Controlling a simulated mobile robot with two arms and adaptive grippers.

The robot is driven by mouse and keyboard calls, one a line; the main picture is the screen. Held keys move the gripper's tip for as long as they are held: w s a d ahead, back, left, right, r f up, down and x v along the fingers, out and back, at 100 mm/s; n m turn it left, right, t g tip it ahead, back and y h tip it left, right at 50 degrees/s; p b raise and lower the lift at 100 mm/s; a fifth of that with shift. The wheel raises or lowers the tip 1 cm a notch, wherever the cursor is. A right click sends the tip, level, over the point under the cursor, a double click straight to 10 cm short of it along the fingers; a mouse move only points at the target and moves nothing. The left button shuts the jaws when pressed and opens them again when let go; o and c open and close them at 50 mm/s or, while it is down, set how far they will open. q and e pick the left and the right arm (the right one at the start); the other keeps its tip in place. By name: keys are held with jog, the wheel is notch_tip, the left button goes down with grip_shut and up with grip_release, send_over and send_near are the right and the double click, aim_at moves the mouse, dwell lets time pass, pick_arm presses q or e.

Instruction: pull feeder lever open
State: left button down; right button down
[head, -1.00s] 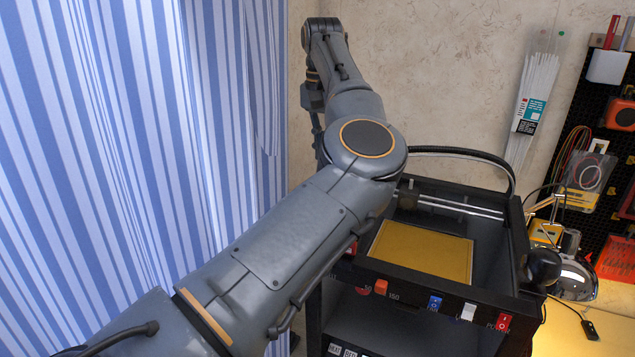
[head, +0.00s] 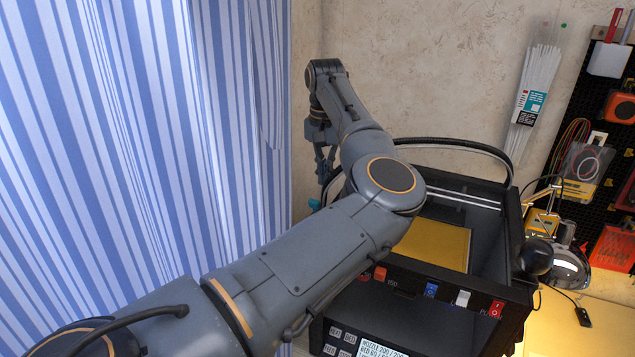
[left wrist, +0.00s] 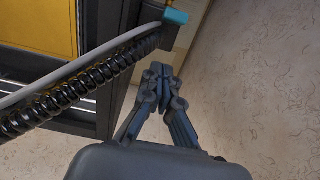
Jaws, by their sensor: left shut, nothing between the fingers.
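A small teal piece (head: 314,204), which may be the feeder lever's end, shows beside the black printer (head: 470,180), left of my forearm. In the left wrist view a teal piece (left wrist: 176,17) sits at the end of a dark part by the printer's corner. My left gripper (head: 324,172) hangs near the wall, behind the printer's left side. In the left wrist view its fingers (left wrist: 164,78) are closed together and empty, apart from the teal piece. My arm hides the printer's left side and most of any lever. My right gripper is not in view.
A black ribbed hose (left wrist: 75,92) crosses the left wrist view close to my fingers. The printer's yellow bed (head: 435,243) lies inside its open frame. The striped curtain (head: 150,130) is at left; the beige wall (head: 430,60) is behind.

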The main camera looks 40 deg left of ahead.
pick_arm(q)
jog(key=shift+s+d+f, duration=0.1)
jog(key=shift+s+f, duration=0.2)
jog(key=shift+f, duration=0.1)
jog(key=shift+s+d+f+p, duration=0.15)
jog(key=shift+s+f+p, duration=0.1)
jog(key=shift+s+p, duration=0.5)
jog(key=shift+s+d+f, duration=0.1)
jog(key=shift+s+d, duration=0.15)
jog(key=shift+s, duration=0.4)
jog(key=shift+s+d+f, duration=0.1)
jog(key=shift+s, duration=0.05)
jog(key=shift+f, duration=0.1)
